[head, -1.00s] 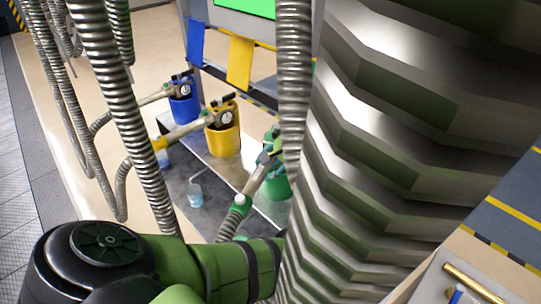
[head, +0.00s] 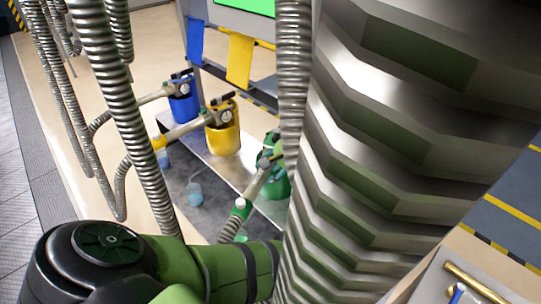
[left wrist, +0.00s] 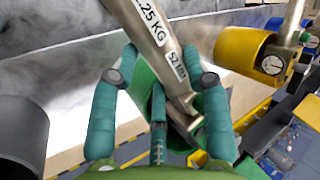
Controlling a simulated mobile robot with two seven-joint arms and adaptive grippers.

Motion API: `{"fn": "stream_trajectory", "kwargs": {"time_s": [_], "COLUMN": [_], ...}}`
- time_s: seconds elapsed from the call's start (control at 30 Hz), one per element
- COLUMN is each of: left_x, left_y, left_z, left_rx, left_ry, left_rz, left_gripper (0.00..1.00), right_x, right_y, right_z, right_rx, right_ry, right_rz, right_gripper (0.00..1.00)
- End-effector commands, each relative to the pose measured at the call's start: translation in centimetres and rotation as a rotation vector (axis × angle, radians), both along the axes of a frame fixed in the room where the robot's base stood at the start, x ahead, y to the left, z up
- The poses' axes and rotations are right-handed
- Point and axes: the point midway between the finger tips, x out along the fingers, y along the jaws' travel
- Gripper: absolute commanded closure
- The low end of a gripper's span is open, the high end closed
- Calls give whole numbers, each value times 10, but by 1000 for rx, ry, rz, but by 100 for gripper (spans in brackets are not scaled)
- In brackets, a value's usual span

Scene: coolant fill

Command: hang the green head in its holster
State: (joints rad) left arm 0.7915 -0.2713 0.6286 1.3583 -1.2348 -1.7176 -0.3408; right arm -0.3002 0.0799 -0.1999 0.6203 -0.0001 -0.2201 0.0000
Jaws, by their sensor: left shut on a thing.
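The green head (head: 263,176) is a pale metal tube with a green collar, slanting up to the green holster (head: 279,187). Its upper end is at the holster's mouth, partly behind a hanging hose. I cannot tell whether it is seated. In the left wrist view the head's metal tube (left wrist: 153,32), marked with a weight, runs down between the teal fingers of my left gripper (left wrist: 158,62). The gripper is shut on the head, with green holster wall (left wrist: 145,80) behind the fingers. My right gripper is not in view.
The yellow holster (head: 223,143) and blue holster (head: 184,108) stand beyond, each with a head hanging in it. Several ribbed hoses (head: 122,110) hang at left. A large ribbed metal column (head: 390,130) blocks the right side. A small clear cup (head: 195,195) is on the grey platform.

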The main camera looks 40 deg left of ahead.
Motion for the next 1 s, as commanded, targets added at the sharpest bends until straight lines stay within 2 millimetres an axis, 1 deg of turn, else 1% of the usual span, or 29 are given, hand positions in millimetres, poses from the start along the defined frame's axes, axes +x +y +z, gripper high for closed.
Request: {"fn": "stream_trajectory", "kwargs": {"time_s": [0.7, 0.97, 1.0], "left_x": [0, -1, 0], "left_y": [0, 0, 0], "left_z": [-16, -18, -18], "left_rx": [0, -1, -2], "left_ry": [2, 1, 1], "left_rz": [0, 0, 1], "left_gripper": [100, 100, 41], "right_x": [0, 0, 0], "right_y": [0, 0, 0], "right_z": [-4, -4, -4], "right_rx": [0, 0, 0], "right_ry": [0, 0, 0], "right_rz": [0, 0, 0], "right_gripper": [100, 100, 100]}}
